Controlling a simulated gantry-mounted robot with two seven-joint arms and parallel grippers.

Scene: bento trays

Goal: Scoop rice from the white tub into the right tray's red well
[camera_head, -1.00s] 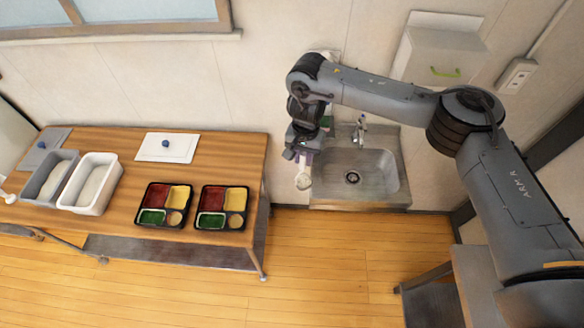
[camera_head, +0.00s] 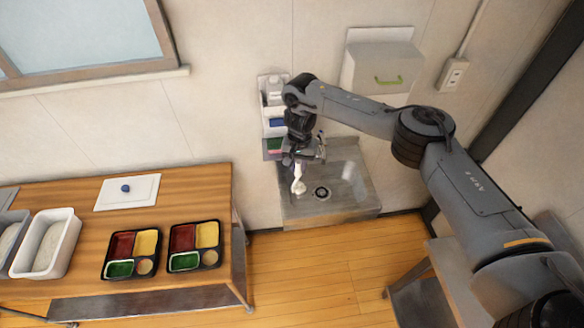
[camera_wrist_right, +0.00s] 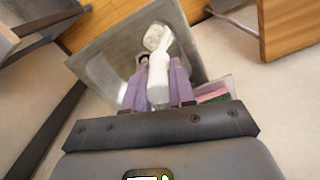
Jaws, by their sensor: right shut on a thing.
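My right gripper (camera_head: 301,165) is over the left part of the sink, away from the wooden table. It is shut on a white scoop (camera_wrist_right: 158,75), whose pale head points away from the fingers over the sink; I cannot tell whether the head holds rice. The white tub (camera_head: 69,245) with pale rice stands on the table at the left. The right tray (camera_head: 195,246) is black, with a red well (camera_head: 182,237), a yellow, a green and a small tan well. My left gripper is not in view.
The metal sink (camera_head: 345,205) also shows in the right wrist view (camera_wrist_right: 100,70). A similar tray (camera_head: 131,250) sits left of the right tray. A white lid (camera_head: 127,192) lies behind them. A grey tub (camera_head: 12,240) is at the left edge. A wall rack (camera_head: 273,120) hangs beside my right wrist.

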